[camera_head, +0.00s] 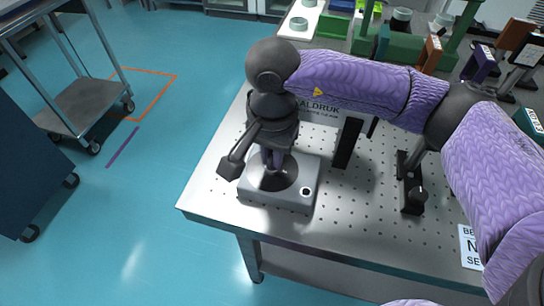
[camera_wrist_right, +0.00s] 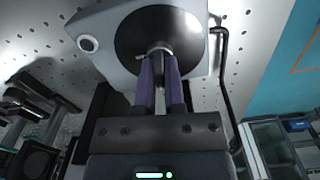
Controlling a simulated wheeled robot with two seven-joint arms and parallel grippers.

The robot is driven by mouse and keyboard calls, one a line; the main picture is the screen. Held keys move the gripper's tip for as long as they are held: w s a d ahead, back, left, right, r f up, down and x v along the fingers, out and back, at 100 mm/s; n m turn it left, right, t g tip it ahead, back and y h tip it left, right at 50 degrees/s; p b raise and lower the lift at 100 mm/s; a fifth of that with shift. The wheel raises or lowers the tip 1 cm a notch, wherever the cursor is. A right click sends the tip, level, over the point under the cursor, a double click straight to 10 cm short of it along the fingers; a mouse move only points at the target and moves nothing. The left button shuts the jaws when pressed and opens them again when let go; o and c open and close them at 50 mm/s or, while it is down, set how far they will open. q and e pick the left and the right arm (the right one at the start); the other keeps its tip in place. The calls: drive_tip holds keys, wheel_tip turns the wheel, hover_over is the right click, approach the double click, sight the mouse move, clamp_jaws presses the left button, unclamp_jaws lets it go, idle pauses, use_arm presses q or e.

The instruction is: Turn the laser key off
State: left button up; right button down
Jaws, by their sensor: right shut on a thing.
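The laser box (camera_head: 255,192) is a grey box on the near left corner of the optical table, with a black round disc (camera_head: 285,181) on top and a pale round button (camera_head: 306,191). In the right wrist view the box (camera_wrist_right: 115,62) fills the upper part. My right gripper (camera_head: 276,164) points down over the disc. Its purple fingers (camera_wrist_right: 160,62) are closed on the small metallic key (camera_wrist_right: 158,47) at the disc's middle. The key is mostly hidden between the fingers, so its turn angle cannot be told. My left gripper is not in view.
The perforated optical table (camera_head: 225,180) holds a black upright plate (camera_head: 347,143) and a dark post mount (camera_head: 411,190) right of the box. Green and other coloured items stand at the back. A cart (camera_head: 85,103) stands on the blue floor at left.

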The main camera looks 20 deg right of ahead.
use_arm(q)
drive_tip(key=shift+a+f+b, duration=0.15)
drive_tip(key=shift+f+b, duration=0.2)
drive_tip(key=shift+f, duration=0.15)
use_arm(e)
drive_tip(key=shift+n, duration=0.6)
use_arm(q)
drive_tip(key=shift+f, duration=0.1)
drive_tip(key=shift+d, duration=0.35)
use_arm(e)
drive_tip(key=shift+n, duration=0.3)
drive_tip(key=c, duration=0.7)
unclamp_jaws()
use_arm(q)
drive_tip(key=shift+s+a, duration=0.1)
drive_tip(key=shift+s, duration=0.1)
use_arm(e)
wheel_tip(320, 180, up, 9)
drive_tip(key=shift+p, duration=1.2)
drive_tip(key=shift+r, duration=0.55)
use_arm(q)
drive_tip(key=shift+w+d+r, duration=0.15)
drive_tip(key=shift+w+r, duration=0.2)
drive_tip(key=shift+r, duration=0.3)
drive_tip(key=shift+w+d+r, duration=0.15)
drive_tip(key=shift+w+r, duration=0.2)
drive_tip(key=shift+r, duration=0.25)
